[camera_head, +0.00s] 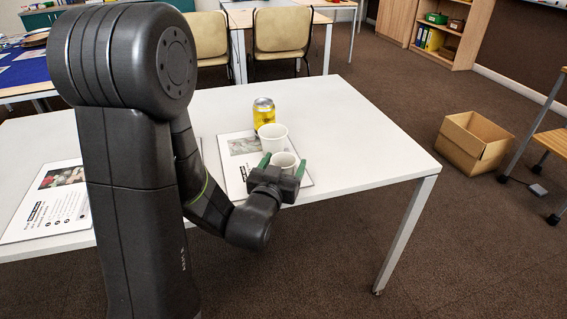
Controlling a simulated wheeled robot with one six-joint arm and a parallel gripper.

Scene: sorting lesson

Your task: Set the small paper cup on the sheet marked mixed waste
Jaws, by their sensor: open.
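A small white paper cup (285,160) stands upright on or over the right printed sheet (236,178), near its front right corner. My gripper (283,165) is open, with its green fingertips on either side of this cup. I cannot tell whether they touch it. A larger white cup (272,133) stands just behind, close to the small one. The left printed sheet (42,222) has a photo and text and lies at the table's left. Its lettering is too small to read, and so is the right sheet's, so I cannot tell which says mixed waste.
A yellow can (264,112) stands behind the larger cup. The white table (365,140) is clear to the right. My arm hides the table's middle left. An open cardboard box (472,143) sits on the floor at right. Two chairs (281,32) stand behind the table.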

